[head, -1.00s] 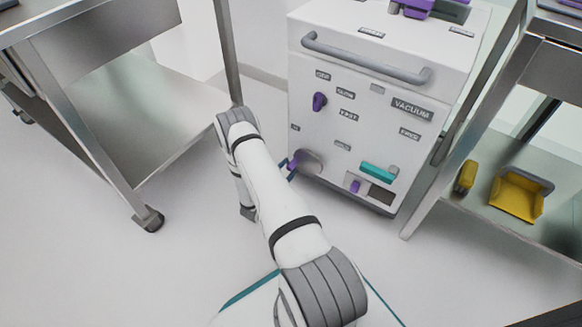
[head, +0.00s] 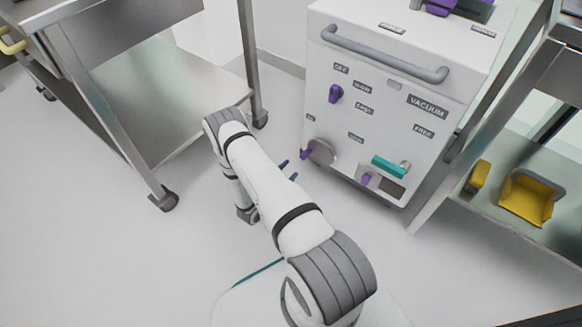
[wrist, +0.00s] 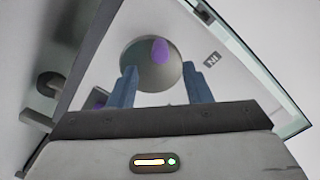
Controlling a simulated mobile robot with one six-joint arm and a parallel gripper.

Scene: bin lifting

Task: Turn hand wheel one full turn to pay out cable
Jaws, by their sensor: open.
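The hand wheel is a grey disc (head: 322,153) low on the left of the white machine's front. Its purple knob (head: 305,154) sits at the disc's left side in the head view. In the wrist view the disc (wrist: 148,72) is ahead, with the purple knob (wrist: 159,50) near its upper edge. My gripper (head: 288,170) is open and empty, with its blue fingers apart, left of and below the wheel in the head view. In the wrist view the fingers of my gripper (wrist: 161,68) frame the disc's lower part. They appear apart from it. No cable is visible.
The white machine (head: 385,110) also has a grey handle bar, a purple switch (head: 335,93) and a teal lever (head: 388,167). A metal table (head: 120,100) stands left, and a shelf with yellow bins (head: 525,197) stands right. The floor between is clear.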

